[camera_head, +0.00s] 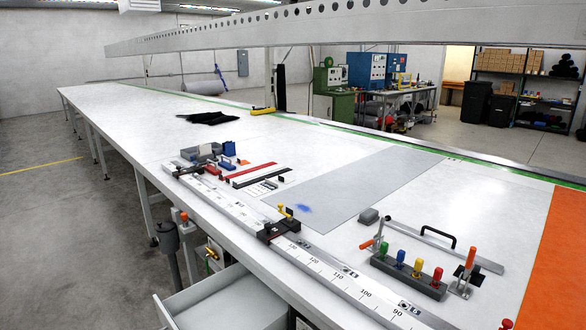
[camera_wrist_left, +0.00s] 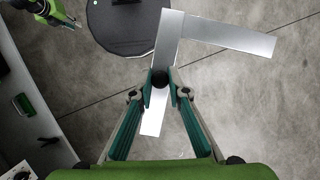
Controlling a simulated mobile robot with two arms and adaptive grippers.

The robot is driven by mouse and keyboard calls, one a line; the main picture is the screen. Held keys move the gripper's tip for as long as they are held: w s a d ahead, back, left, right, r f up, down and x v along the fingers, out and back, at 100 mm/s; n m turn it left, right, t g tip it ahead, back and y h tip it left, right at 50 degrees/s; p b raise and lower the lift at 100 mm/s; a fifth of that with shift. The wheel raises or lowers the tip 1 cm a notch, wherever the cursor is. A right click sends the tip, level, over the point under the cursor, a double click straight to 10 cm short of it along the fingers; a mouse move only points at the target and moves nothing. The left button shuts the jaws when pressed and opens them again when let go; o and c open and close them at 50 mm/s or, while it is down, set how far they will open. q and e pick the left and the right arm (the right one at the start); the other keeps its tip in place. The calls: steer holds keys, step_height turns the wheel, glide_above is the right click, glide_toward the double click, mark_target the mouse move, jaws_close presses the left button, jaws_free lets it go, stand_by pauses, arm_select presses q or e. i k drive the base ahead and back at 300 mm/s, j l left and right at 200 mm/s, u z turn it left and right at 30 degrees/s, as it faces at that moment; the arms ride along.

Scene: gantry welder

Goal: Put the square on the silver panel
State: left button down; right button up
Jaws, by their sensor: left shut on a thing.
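The square is a flat silver metal L (camera_wrist_left: 164,75) in the left wrist view, with its short arm pointing right. My left gripper (camera_wrist_left: 168,88) is shut on its long arm, which runs on past the fingertips toward the wrist. The square hangs over the grey floor, clear of the table. The silver panel (camera_head: 355,183) is a flat grey sheet on the white table in the head view, with a small blue mark near its front end. Neither gripper shows in the head view. Part of my right arm and gripper (camera_wrist_left: 58,16) shows at the wrist view's top left, its jaws unclear.
A ruler rail (camera_head: 334,278) with a black stop runs along the table's near edge. Coloured-handled tools in a holder (camera_head: 409,272) and toggle clamps stand right of the panel. Small tools and red and black strips lie left. An open drawer (camera_head: 230,302) juts out below the table.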

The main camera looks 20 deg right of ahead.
mark_target(324, 198)
steer(key=i+j+u, duration=0.2)
steer(key=u, duration=0.25)
steer(key=i+j+u, duration=0.2)
steer(key=u, duration=0.25)
steer(key=i+u, duration=0.25)
steer(key=u, duration=0.2)
steer(key=i+z, duration=0.2)
steer(key=i, duration=0.4)
steer(key=i+z, duration=0.2)
steer(key=i, duration=0.45)
steer(key=i+j+z, duration=0.2)
steer(key=i, duration=0.4)
steer(key=i+z, duration=0.2)
steer(key=i, duration=0.4)
steer(key=i+z, duration=0.2)
steer(key=i, duration=0.4)
steer(key=i+j+z, duration=0.2)
steer(key=i, duration=0.4)
steer(key=i+z, duration=0.2)
steer(key=z, duration=0.2)
steer(key=i+z, duration=0.2)
steer(key=z, duration=0.2)
steer(key=i+j+z, duration=0.1)
steer(key=z, duration=0.3)
steer(key=i+j+z, duration=0.15)
steer(key=z, duration=2.25)
steer(key=i+j, duration=0.05)
steer(key=j, duration=0.05)
